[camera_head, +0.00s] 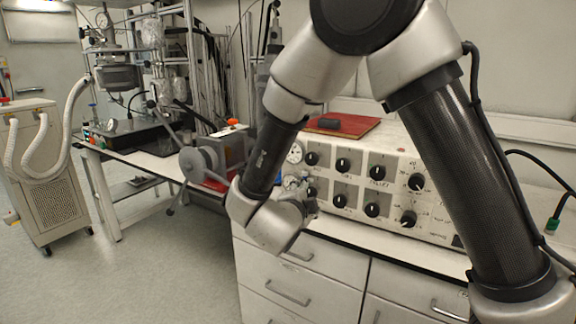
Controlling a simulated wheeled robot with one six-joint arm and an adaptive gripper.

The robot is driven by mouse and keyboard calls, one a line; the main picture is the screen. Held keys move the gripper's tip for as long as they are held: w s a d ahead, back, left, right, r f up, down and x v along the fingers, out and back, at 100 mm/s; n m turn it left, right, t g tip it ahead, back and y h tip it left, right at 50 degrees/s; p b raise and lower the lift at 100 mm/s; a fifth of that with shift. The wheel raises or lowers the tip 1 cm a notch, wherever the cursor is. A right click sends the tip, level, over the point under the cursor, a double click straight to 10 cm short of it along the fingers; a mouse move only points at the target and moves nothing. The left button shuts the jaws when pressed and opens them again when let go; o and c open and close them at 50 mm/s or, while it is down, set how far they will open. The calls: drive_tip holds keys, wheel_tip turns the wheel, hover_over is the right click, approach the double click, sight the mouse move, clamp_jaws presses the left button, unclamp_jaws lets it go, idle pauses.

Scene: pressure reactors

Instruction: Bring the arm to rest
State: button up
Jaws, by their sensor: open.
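My arm fills the middle and right of the head view. It bends at an elbow at the top edge, and its dark forearm comes down to the silver wrist (275,225) in front of the bench. I cannot make out my gripper's fingers; they seem hidden behind the wrist.
A control box (375,185) with several black knobs stands on the bench close behind my wrist, a red board (345,128) on top. White drawers (300,285) are below. A grey motor-like device (200,160) stands left of the wrist. A wheeled cabinet (45,180) is far left; the floor between is clear.

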drive_tip(key=s+a+f+n+g+y, duration=0.4)
drive_tip(key=a+f+n+g+y, duration=0.15)
drive_tip(key=a+n+y, duration=0.45)
drive_tip(key=s+d+r+n+g, duration=0.2)
drive_tip(key=s+d+n+g, duration=0.15)
drive_tip(key=s+n, duration=0.2)
drive_tip(key=s+d+r+n+h, duration=0.1)
drive_tip(key=s+d+r, duration=0.4)
drive_tip(key=d, duration=0.6)
drive_tip(key=s+d+r+n+h, duration=0.1)
drive_tip(key=s+d+r, duration=0.4)
drive_tip(key=d, duration=0.6)
drive_tip(key=s+d+r+n+h, duration=0.1)
drive_tip(key=s+d+r, duration=0.4)
drive_tip(key=d, duration=0.6)
drive_tip(key=shift+s+r+g+h, duration=0.15)
drive_tip(key=shift+s+g+h, duration=0.15)
drive_tip(key=shift+s+h, duration=0.6)
drive_tip(key=shift+s+a, duration=0.15)
drive_tip(key=shift+s, duration=0.05)
